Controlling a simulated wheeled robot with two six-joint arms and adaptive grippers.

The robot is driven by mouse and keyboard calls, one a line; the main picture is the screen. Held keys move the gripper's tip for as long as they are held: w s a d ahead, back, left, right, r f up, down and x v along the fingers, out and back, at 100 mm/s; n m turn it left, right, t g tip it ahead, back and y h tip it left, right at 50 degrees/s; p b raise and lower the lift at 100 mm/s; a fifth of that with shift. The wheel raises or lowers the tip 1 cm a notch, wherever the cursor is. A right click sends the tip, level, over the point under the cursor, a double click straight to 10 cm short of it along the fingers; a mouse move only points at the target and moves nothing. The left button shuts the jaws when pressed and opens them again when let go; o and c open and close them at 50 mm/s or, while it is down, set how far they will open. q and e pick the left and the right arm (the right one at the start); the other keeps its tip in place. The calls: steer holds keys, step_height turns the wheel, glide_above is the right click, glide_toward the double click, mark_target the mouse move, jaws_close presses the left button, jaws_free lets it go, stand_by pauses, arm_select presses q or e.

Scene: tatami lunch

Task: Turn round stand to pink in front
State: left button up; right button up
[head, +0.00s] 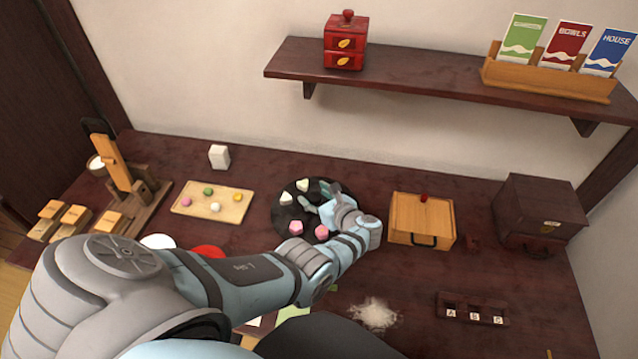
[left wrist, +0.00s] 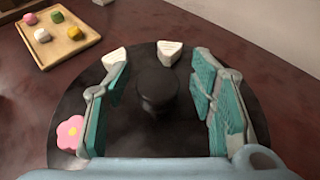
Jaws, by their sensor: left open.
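The round stand (head: 282,216) is a dark disc on the table, left of the wooden box. White triangular pieces (head: 302,184) sit on its back and left side. Pink pieces (head: 295,228) sit on its front side in the head view. In the left wrist view the stand (left wrist: 135,135) has a dark centre knob (left wrist: 155,85), with a pink flower piece (left wrist: 70,132) at the left. My left gripper (head: 322,198) is open over the stand, its fingers on either side of the knob with gaps showing. My forearm and hand hide the stand's right part. My right gripper is not in view.
A wooden tray (head: 182,211) with small coloured sweets lies left of the stand. A wooden box (head: 422,212) stands close on the right. A white block (head: 219,156) is behind, and a white powder pile (head: 374,313) lies in front. A shelf (head: 420,83) hangs above.

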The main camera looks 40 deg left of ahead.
arm_select(q)
steer(key=v, duration=0.7)
steer(key=shift+d+r, duration=0.15)
